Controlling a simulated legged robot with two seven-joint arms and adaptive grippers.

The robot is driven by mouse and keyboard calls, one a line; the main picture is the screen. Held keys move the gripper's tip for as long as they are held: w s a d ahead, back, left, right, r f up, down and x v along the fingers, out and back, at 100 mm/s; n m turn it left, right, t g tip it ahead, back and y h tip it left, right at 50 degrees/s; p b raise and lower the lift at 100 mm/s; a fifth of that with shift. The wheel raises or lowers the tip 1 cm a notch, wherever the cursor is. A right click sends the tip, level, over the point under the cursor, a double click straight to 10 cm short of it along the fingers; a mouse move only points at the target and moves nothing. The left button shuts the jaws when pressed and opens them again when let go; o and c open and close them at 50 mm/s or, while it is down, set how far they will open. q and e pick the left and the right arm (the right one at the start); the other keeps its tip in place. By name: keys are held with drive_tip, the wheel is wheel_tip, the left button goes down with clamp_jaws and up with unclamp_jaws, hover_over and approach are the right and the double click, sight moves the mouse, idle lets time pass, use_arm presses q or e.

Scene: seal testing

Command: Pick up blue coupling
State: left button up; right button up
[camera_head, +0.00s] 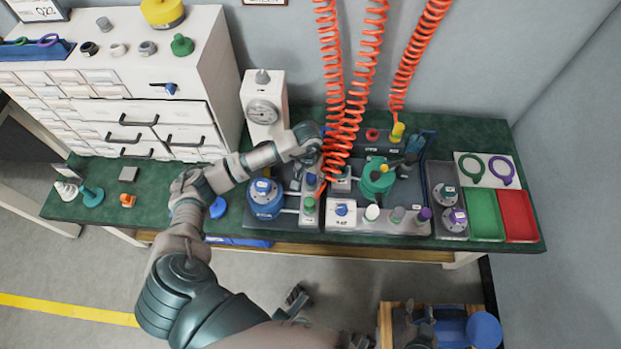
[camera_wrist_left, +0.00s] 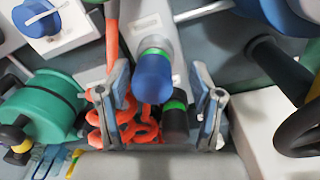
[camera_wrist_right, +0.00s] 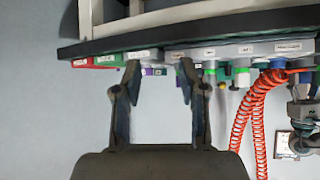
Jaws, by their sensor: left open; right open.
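The blue coupling (camera_wrist_left: 153,77) is a blue cylinder with a green ring at its base on a grey block. In the left wrist view it stands between the open fingers of my left gripper (camera_wrist_left: 161,72), with a gap to the right finger and close to the left one. Contact cannot be made out. In the head view my left arm reaches over the bench fixture, and its gripper (camera_head: 318,165) is partly hidden by orange hoses. My right gripper (camera_wrist_right: 158,78) is open and empty, facing the bench's front edge.
Orange coiled hoses (camera_head: 330,80) hang close to my left gripper. A darker coupling with a green ring (camera_wrist_left: 175,120) stands beside the blue one. A teal round part (camera_head: 376,180) and a blue round part (camera_head: 265,205) flank the area. Green (camera_head: 484,212) and red (camera_head: 519,214) trays lie right.

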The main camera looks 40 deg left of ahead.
use_arm(q)
drive_tip(key=shift+d+r, duration=0.15)
drive_tip(key=shift+d, duration=0.15)
drive_tip(key=c, duration=0.9)
drive_tip(key=shift+d, duration=0.15)
clamp_jaws()
drive_tip(key=shift+d, duration=0.1)
use_arm(e)
drive_tip(key=shift+d+f, duration=0.15)
drive_tip(key=shift+d, duration=0.35)
drive_tip(key=shift+a, duration=0.1)
